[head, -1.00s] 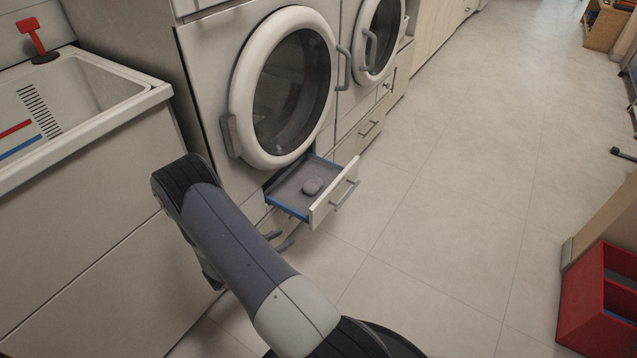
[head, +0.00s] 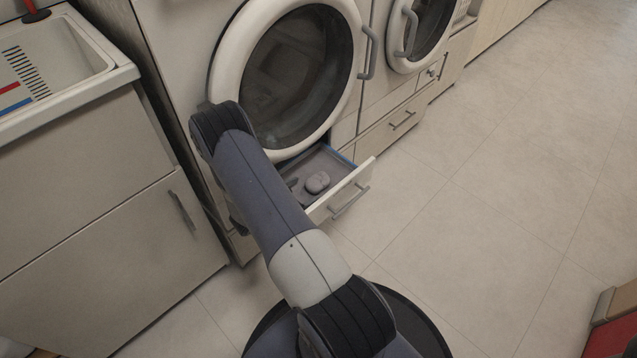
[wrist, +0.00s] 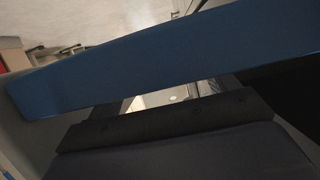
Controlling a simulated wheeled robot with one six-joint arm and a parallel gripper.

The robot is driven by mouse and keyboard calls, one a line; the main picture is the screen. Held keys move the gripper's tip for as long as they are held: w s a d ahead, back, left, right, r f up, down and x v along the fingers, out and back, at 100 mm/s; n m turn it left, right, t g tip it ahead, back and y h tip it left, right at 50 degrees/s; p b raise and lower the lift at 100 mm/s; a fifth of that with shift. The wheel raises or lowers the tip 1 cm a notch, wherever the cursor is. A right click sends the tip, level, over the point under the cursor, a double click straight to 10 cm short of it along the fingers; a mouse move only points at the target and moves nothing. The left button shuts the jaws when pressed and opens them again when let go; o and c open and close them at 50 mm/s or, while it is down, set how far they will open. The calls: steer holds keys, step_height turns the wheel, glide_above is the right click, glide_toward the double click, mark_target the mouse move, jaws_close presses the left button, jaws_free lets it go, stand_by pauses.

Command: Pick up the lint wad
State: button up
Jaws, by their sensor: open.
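The lint wad (head: 317,182) is a small grey rounded lump lying in the open drawer (head: 343,194) under the near machine. My arm reaches to the drawer's left side in the head view and covers that part of it. Only a small dark piece of my gripper (head: 293,184) shows past the arm, left of the wad and apart from it. In the wrist view my gripper (wrist: 168,98) is open, with its fingers partly hidden behind a blue drawer side (wrist: 170,60) close to the camera. The lint wad is not visible in the wrist view.
The drawer front with its handle (head: 349,202) juts into the aisle. A round-door machine (head: 302,75) stands above it. A sink cabinet (head: 90,190) is at the left, and a red box (head: 612,338) at the lower right. The floor (head: 470,220) to the right is clear.

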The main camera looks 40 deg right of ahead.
mark_target(310, 186)
steer(key=b+x, duration=0.1)
steer(key=x, duration=0.4)
steer(key=shift+w+d+r+b, duration=0.1)
steer(key=shift+b, duration=0.2)
steer(key=shift+c, duration=0.3)
steer(key=c, duration=1)
steer(key=shift+r, duration=0.1)
